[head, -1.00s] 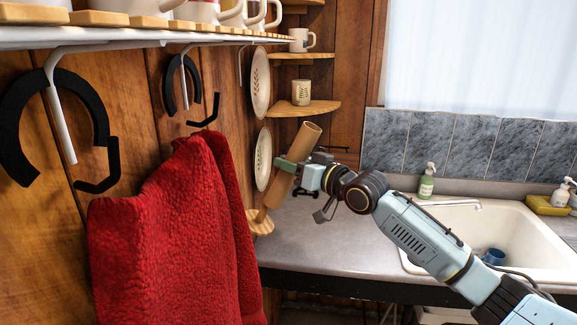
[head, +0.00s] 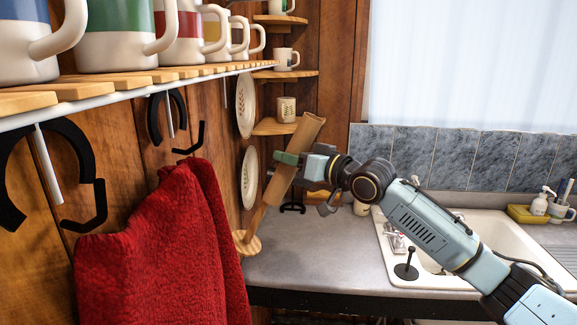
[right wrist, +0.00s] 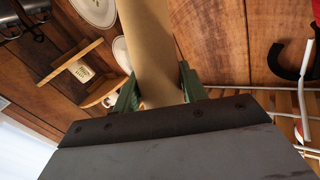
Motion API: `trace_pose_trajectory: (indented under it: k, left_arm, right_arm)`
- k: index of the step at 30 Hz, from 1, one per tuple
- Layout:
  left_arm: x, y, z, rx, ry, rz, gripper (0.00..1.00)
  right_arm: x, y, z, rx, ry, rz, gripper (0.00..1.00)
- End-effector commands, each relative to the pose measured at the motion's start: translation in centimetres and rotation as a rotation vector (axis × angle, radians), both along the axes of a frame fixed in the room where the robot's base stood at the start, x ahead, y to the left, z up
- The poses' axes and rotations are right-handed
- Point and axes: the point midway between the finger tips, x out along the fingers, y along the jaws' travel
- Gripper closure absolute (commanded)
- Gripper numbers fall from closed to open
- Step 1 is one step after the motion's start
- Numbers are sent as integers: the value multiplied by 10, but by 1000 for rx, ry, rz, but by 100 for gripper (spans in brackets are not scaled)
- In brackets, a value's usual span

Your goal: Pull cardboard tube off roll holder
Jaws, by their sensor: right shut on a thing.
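The tan cardboard tube (head: 309,134) is tilted, with its open upper end leaning right, in the head view. My right gripper (head: 284,171) is shut on the tube around its middle. In the right wrist view, the tube (right wrist: 150,45) runs between the green fingers of the gripper (right wrist: 158,92). The roll holder has a round wooden base (head: 246,244) near the wall and a slanted peg (head: 257,217). A length of peg shows between base and tube; its upper part is hidden, apparently still inside the tube. My left gripper is not in view.
A red towel (head: 160,245) hangs on the left below a mug shelf (head: 150,88). Plates (head: 249,178) hang on the wall beside the tube. Corner shelves (head: 275,127) stand behind. The grey counter (head: 300,255) has free room before the sink (head: 500,235).

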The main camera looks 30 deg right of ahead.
Motion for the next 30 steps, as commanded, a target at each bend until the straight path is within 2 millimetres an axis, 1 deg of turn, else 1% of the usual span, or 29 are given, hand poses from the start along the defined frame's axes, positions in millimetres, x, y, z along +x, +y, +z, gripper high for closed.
trace_pose_trajectory:
  k: [6, 15, 21, 30]
  left_arm:
    - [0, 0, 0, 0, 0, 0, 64]
    - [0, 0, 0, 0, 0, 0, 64]
    - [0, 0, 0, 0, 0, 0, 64]
    - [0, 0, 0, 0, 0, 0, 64]
  right_arm:
    - [-5, -6, 17, -1, -2, -1, 79]
    - [-9, -12, 34, -1, 0, 0, 79]
    - [-11, -14, 38, -1, 0, 0, 79]
    - [-11, -14, 38, -1, 0, 0, 79]
